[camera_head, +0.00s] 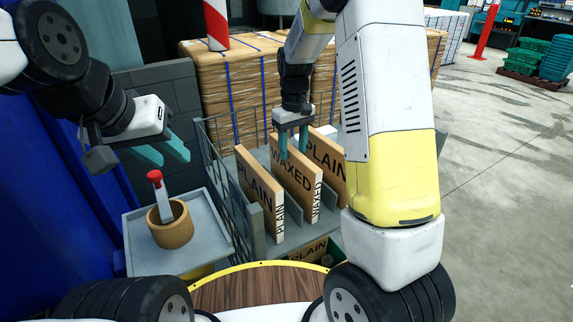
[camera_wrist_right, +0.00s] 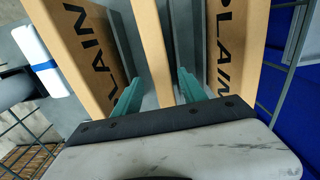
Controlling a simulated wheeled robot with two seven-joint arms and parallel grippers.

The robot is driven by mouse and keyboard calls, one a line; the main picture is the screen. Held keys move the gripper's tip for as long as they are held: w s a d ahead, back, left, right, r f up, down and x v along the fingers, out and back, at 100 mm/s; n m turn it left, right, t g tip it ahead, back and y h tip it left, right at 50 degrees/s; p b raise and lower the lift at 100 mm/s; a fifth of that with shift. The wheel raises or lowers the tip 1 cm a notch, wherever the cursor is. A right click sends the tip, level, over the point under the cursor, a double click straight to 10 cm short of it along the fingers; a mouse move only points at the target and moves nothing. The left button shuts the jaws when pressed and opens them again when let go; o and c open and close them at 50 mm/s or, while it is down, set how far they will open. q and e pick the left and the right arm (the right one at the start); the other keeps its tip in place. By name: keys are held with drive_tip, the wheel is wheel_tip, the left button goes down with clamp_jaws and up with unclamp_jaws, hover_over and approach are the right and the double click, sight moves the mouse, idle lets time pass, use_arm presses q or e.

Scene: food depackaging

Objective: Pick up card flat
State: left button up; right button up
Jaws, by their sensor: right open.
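Three tan card flats stand upright in a grey wire-sided cart: a left one marked PLAIN (camera_head: 258,190), a middle one marked WAXED (camera_head: 297,182) and a right one marked PLAIN (camera_head: 327,160). My right gripper (camera_head: 292,148) is open over the top of the middle flat. In the right wrist view its fingers (camera_wrist_right: 160,92) lie on either side of the middle flat's narrow edge (camera_wrist_right: 150,45), with PLAIN flats (camera_wrist_right: 85,50) to either side. Whether the fingers touch the flat cannot be told. My left gripper (camera_head: 163,152) is open and empty, above a side tray.
The grey tray (camera_head: 200,262) holds a tan cup (camera_head: 171,232) with a red-topped tool (camera_head: 157,193) standing in it. The wire cart side (camera_head: 226,175) rises between tray and flats. Strapped cartons (camera_head: 225,90) stand behind. A wooden round top (camera_head: 255,290) is in front.

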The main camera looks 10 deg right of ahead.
sight(293, 165)
drive_tip(key=f, duration=0.2)
drive_tip(key=s+f, duration=0.1)
drive_tip(key=f, duration=0.1)
drive_tip(key=shift+f, duration=0.9)
clamp_jaws()
